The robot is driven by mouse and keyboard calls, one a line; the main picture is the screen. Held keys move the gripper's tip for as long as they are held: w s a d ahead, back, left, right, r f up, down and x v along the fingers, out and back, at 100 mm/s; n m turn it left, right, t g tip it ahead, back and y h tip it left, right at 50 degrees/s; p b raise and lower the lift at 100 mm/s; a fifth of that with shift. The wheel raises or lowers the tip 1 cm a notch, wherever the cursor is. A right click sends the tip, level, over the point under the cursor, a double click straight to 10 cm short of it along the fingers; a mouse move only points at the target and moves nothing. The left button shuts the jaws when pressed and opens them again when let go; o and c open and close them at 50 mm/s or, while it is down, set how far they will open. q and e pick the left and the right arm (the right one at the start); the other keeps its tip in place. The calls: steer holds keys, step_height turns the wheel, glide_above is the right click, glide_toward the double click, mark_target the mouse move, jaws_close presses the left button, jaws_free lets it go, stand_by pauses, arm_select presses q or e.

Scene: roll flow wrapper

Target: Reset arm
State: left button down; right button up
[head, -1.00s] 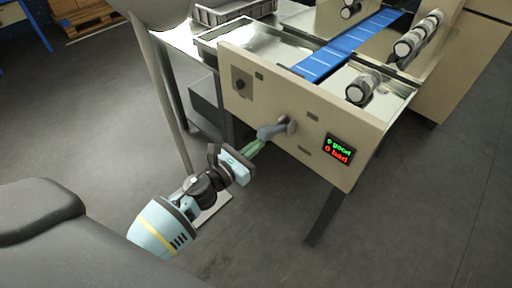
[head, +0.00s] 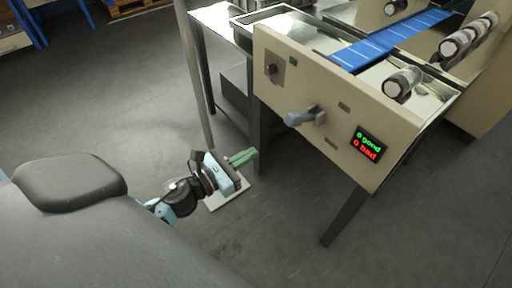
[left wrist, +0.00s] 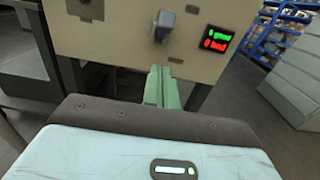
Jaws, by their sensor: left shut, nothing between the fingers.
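My left gripper (head: 243,157) has green fingers that are closed together with nothing between them. It is in front of the wrapper machine's beige panel (head: 318,97), below and left of the grey lever handle (head: 301,118), and apart from it. In the left wrist view the closed fingers (left wrist: 161,88) point toward the panel, and the grey handle (left wrist: 164,25) stands above them. My right gripper is in neither view.
A display (head: 368,145) on the panel reads 0 good and 0 bad. A blue conveyor (head: 390,38) and several rolls (head: 468,36) are on the machine. Table legs (head: 345,216) stand near the gripper. The floor to the left is open.

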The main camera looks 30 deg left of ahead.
arm_select(q)
steer(key=shift+s, duration=0.1)
stand_by(0.5)
